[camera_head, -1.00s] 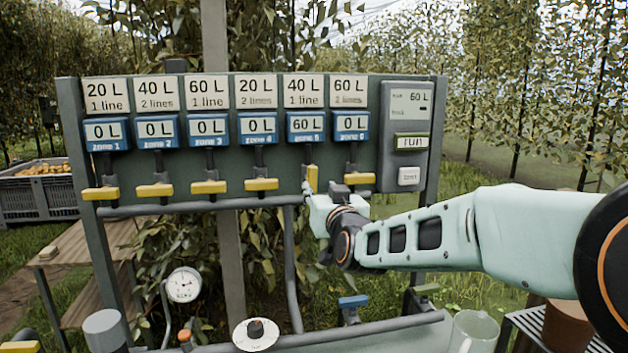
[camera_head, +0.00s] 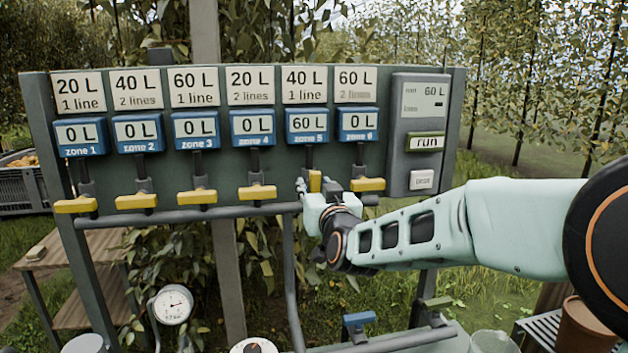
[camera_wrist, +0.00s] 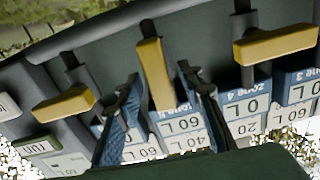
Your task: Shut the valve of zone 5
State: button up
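The zone 5 valve has a yellow handle (camera_head: 315,181) standing upright, in line with its pipe, below the blue zone 5 meter (camera_head: 307,124), which reads 60 L. The card above that meter says 40 L, 1 line. My gripper (camera_head: 313,190) is at this valve and partly covers it. In the wrist view, which is upside down, the upright handle (camera_wrist: 154,74) lies between the two spread fingers of my gripper (camera_wrist: 160,76). Gaps show on both sides, and contact cannot be made out.
The zone 4 handle (camera_head: 257,192) and zone 6 handle (camera_head: 367,184) lie crosswise close on either side. Zones 1 to 3 are crosswise too. A control box (camera_head: 418,135) with a run button is at right. A grey pipe (camera_head: 190,214) runs below the valves.

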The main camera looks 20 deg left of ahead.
jog(key=shift+w+a, duration=0.15)
jog(key=shift+w, duration=0.05)
grip_shut()
dwell(0.3)
